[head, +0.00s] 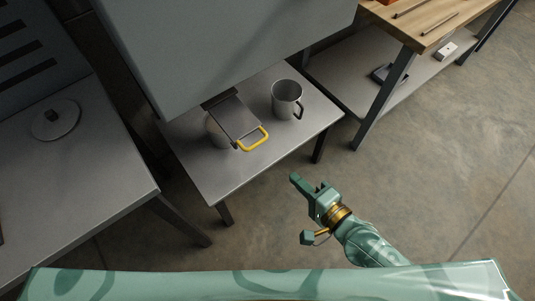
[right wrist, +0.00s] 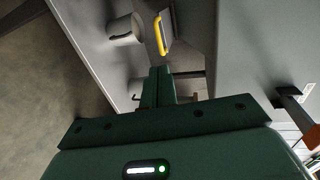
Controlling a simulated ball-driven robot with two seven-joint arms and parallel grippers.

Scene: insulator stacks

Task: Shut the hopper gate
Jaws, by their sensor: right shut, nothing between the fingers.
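The hopper (head: 215,45) is a large grey box above a small grey table. Its gate (head: 236,118) is a flat dark plate sticking out from under the hopper's lower edge. The gate ends in a yellow loop handle (head: 254,141), which also shows in the right wrist view (right wrist: 160,36). My right gripper (head: 294,178) is shut and empty, in front of the table and to the right of the handle, apart from it. Its closed fingers show in the right wrist view (right wrist: 160,72), pointing towards the hopper side. My left gripper is out of view.
A metal mug (head: 286,98) stands on the small table (head: 205,180), right of the gate. Another mug (head: 215,132) is partly hidden under the gate. A grey bench (head: 95,190) is at left, a wooden-topped bench (head: 425,25) at right. The floor in front is clear.

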